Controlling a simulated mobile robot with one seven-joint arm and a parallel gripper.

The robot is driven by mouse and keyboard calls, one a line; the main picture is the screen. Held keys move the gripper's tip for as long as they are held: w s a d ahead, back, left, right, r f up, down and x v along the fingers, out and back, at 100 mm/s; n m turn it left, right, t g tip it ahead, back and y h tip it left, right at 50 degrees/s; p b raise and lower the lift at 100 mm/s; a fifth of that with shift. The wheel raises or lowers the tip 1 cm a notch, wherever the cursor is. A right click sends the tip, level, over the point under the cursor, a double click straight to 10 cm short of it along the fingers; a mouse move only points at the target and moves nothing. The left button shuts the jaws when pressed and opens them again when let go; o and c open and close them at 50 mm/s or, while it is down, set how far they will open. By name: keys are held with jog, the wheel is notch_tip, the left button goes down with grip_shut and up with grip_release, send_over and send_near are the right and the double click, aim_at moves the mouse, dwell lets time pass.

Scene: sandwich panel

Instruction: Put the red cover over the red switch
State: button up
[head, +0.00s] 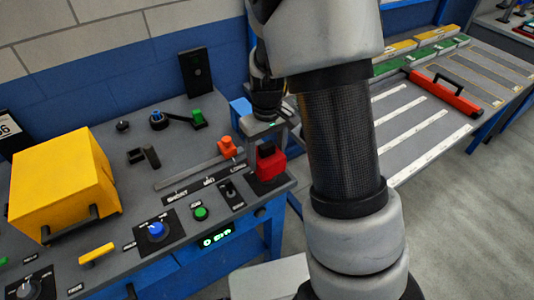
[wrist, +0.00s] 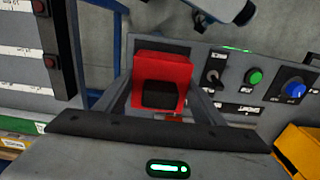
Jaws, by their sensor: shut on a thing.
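The red cover (head: 270,166) is at the right front corner of the grey panel, above a black plate (head: 262,186). It shows as a red block with a dark square part on it, also in the wrist view (wrist: 162,62). My gripper (head: 267,145) reaches down over it from above. In the wrist view, my gripper (wrist: 160,88) has one finger on each side of the cover and is shut on it. The red switch itself cannot be made out. I cannot tell whether the cover lies fully down.
An orange slider knob (head: 228,147) stands just left of the cover. A black toggle (head: 231,188), a green button (head: 201,213) and a blue knob (head: 156,231) sit nearby. A yellow box (head: 62,185) stands at the left. A second table (head: 430,130) is at the right.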

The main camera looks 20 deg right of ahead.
aim_at(267, 145)
jog(key=shift+f+b, duration=0.5)
jog(key=shift+f, duration=0.25)
jog(key=shift+f, duration=0.15)
jog(key=shift+f+b, duration=1.25)
jog(key=shift+f, duration=0.2)
jog(key=o, duration=1.2)
jog(key=shift+r+p, duration=3.15)
jog(key=shift+r, duration=1.15)
